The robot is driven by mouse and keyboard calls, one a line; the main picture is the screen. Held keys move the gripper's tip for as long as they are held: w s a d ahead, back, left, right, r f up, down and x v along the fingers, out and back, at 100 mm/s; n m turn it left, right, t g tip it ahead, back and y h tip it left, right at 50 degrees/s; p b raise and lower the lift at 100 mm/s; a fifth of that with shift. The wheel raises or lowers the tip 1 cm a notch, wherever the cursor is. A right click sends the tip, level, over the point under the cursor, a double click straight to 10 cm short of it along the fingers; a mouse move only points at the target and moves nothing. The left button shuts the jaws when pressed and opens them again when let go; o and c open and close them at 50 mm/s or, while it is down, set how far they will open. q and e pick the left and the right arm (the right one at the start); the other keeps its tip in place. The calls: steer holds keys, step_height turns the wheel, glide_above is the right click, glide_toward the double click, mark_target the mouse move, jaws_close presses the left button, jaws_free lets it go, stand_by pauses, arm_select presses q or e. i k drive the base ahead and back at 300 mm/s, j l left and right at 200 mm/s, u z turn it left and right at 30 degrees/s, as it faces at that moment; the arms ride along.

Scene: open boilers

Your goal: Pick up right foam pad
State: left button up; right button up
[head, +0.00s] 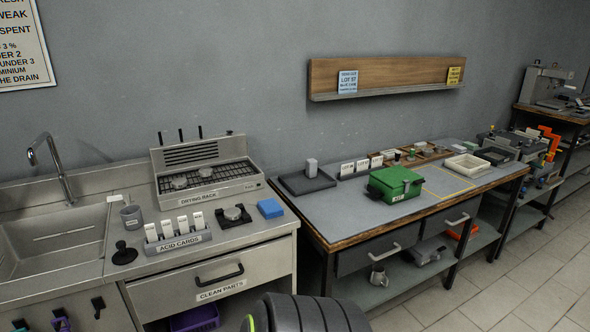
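No foam pad is labelled, and I cannot tell for sure which thing is the right one. A blue block (270,208), foam- or sponge-like, lies on the steel counter near its right end. Left of it is a flat black pad (222,219) with a small grey round part (233,212) on it. On the bench to the right, a dark flat tray or pad (291,184) bears a grey block (311,167). Neither of my grippers shows. A dark ribbed part at the bottom edge seems to be mine.
A drying rack (207,191) stands behind the acid cards holder (178,242); a sink (50,236) is at left. A green box (395,183) sits on the bench (350,212). A gap separates counter and bench. A wooden wall shelf (400,72) hangs above; floor (500,290) is clear at right.

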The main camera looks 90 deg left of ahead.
mark_target(312, 164)
steer(key=u, duration=2.7)
steer(key=l+u, duration=0.1)
steer(key=u, duration=0.3)
steer(key=l+u, duration=0.1)
steer(key=u, duration=0.25)
steer(key=l+u, duration=0.1)
steer(key=u, duration=0.3)
steer(key=i+l, duration=0.05)
